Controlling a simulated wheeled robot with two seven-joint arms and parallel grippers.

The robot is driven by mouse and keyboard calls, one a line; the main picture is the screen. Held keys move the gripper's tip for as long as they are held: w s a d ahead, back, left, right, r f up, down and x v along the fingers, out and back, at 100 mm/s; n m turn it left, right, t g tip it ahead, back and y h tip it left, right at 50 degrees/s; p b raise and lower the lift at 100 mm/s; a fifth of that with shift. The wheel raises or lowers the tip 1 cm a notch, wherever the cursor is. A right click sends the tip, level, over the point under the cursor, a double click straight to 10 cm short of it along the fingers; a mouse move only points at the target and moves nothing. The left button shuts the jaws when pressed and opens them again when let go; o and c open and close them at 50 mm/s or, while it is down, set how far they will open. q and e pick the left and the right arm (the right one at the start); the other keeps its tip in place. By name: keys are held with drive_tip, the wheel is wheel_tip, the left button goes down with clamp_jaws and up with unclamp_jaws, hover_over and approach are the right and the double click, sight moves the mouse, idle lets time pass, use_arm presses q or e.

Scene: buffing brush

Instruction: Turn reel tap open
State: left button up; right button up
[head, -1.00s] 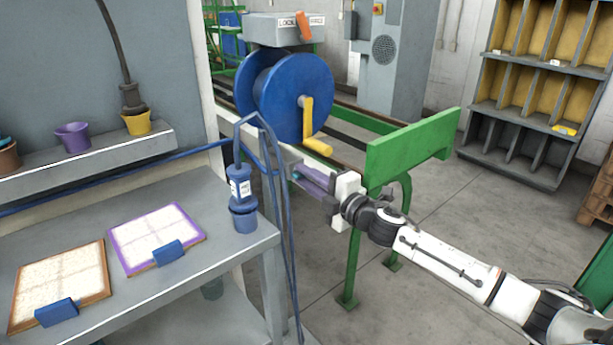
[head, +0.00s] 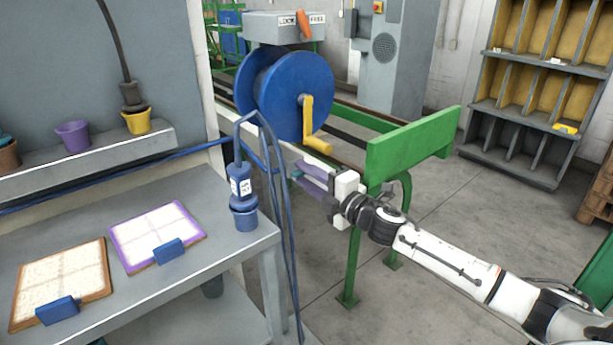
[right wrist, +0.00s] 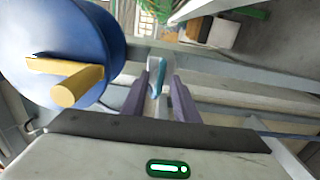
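A small teal lever, which looks like the reel tap (right wrist: 158,76), shows in the right wrist view between and just beyond my fingertips. In the head view, a teal bit shows at the tips of my right gripper (head: 304,178), below the blue reel (head: 300,95). My right gripper also shows in the right wrist view (right wrist: 160,85), its two purple fingers apart on either side of the teal lever. I cannot tell whether they touch it. The tap's base is mostly hidden. My left gripper is out of view.
The reel has a yellow crank (head: 310,125). A grey box with an orange lever (head: 304,25) stands above it. A green rail (head: 410,143) is beside my right arm. A grey bench (head: 210,265) holds a blue brush in a cup and two framed pads. Blue hose hangs at its edge.

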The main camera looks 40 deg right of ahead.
drive_tip(key=shift+s+f, duration=0.1)
drive_tip(key=shift+s, duration=0.45)
drive_tip(key=s, duration=0.9)
drive_tip(key=shift+d, duration=0.4)
drive_tip(key=shift+s, duration=0.1)
drive_tip(key=s+a+f+m+g, duration=0.2)
drive_tip(key=s+a+f+m, duration=0.15)
drive_tip(key=f, duration=0.35)
drive_tip(key=s+a+f+m+g+h, duration=0.1)
drive_tip(key=s+a+f+m, duration=0.25)
drive_tip(key=f, duration=0.35)
drive_tip(key=s+a+f+m+g, duration=0.2)
drive_tip(key=s+a+f+m, duration=0.15)
drive_tip(key=f, duration=0.35)
drive_tip(key=s+a+f+m+g+y+p, duration=0.1)
drive_tip(key=s+a+f+m+g, duration=0.3)
drive_tip(key=s+a, duration=0.9)
wheel_tip(320, 180, down, 4)
drive_tip(key=shift+a+f+m+y, duration=0.2)
drive_tip(key=shift+a+m+y, duration=0.3)
drive_tip(key=shift+a+m, duration=0.6)
